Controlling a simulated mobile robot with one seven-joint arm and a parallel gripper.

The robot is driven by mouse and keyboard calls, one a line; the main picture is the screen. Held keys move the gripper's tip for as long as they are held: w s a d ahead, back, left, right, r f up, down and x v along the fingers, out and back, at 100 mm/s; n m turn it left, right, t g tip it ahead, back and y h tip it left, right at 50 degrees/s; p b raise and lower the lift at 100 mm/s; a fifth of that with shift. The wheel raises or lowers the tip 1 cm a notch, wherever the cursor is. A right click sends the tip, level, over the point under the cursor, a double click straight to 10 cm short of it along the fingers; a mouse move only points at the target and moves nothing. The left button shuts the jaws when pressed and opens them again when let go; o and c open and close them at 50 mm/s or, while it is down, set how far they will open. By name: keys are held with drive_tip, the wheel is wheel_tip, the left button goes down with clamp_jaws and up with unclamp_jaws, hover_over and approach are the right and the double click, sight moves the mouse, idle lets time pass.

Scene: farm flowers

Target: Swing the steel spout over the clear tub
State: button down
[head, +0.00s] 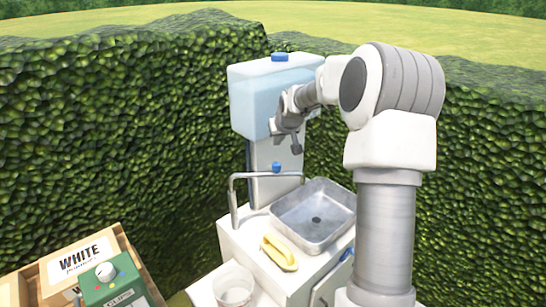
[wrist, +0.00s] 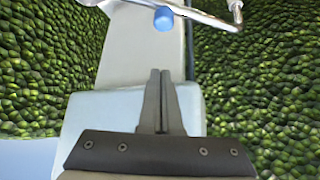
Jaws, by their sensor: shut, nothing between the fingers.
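The steel spout (head: 262,175) is a thin bent tube behind and left of the sink. Its left end bends down at the counter's left side, and its right end is near the back of the sink. The clear tub (head: 234,291) stands in front, at the picture's bottom edge and partly cut off. The spout appears apart from it. My gripper (head: 296,148) is shut and empty, above the spout and in front of the pale blue tank. In the wrist view its closed fingers (wrist: 161,73) point toward the blue knob (wrist: 163,18) and the spout (wrist: 205,17).
The steel sink (head: 285,222) is set in a white counter, with a yellow object (head: 279,252) at its front left. The pale blue tank (head: 250,90) stands behind. A green box with a dial (head: 112,291) and wooden crates are at lower left. Hedges enclose the place.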

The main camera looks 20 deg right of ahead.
drive_tip(key=shift+f, duration=0.1)
drive_tip(key=a+p+x, duration=0.1)
drive_tip(key=x, duration=0.9)
drive_tip(key=shift+s+d+p, duration=0.2)
drive_tip(key=shift+s+p, duration=0.1)
drive_tip(key=shift+s, duration=1.75)
drive_tip(key=shift+f+b, duration=0.1)
drive_tip(key=shift+b, duration=0.2)
